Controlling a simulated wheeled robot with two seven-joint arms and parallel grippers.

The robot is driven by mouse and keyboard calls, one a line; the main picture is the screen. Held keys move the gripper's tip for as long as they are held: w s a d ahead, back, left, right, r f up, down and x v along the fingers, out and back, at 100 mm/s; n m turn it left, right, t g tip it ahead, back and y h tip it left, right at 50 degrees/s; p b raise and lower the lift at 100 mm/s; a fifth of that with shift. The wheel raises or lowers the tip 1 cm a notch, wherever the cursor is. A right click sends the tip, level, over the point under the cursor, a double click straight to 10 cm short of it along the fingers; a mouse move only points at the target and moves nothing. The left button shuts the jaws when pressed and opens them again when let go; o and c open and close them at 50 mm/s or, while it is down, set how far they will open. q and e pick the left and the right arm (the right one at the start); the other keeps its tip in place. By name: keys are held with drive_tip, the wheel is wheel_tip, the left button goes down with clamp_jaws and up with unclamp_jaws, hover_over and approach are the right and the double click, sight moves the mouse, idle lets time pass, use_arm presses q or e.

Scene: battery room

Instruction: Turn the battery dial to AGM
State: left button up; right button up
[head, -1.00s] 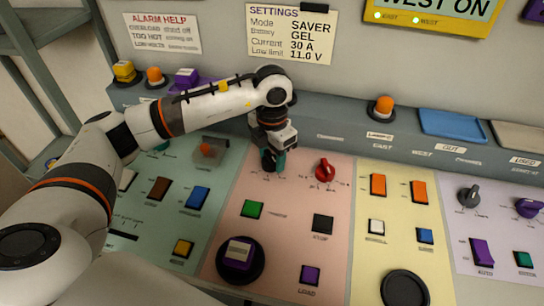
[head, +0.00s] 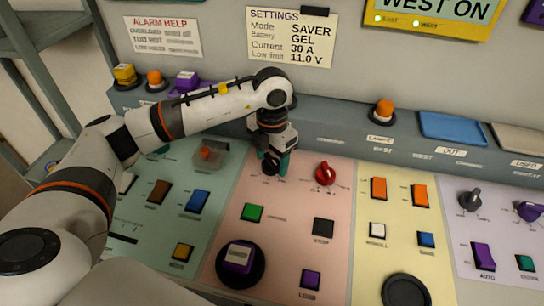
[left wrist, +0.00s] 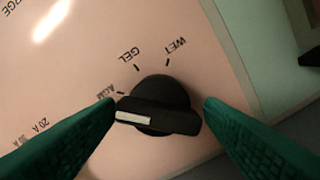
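The black battery dial (left wrist: 160,108) is in the left wrist view, with a white stripe at the left end of its bar. The stripe points left, close to the AGM mark (left wrist: 92,93) and slightly below it in the picture. GEL (left wrist: 129,57) and WET (left wrist: 174,46) are printed above the dial. My left gripper (left wrist: 160,104) has its green fingers apart, one at each end of the bar; contact is unclear. In the head view my left gripper (head: 273,165) is low over the pink panel, the dark dial (head: 270,168) partly hidden between its fingers. My right gripper is out of view.
A red dial (head: 325,173) is close to the right of my left gripper. A green button (head: 252,212) and a black button (head: 323,227) lie nearer on the pink panel (head: 290,195). A settings card (head: 291,36) on the wall reads Battery GEL.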

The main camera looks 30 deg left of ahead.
sight(272, 158)
use_arm(q)
wheel_tip(272, 158, up, 12)
drive_tip(key=b, duration=0.1)
idle(0.5)
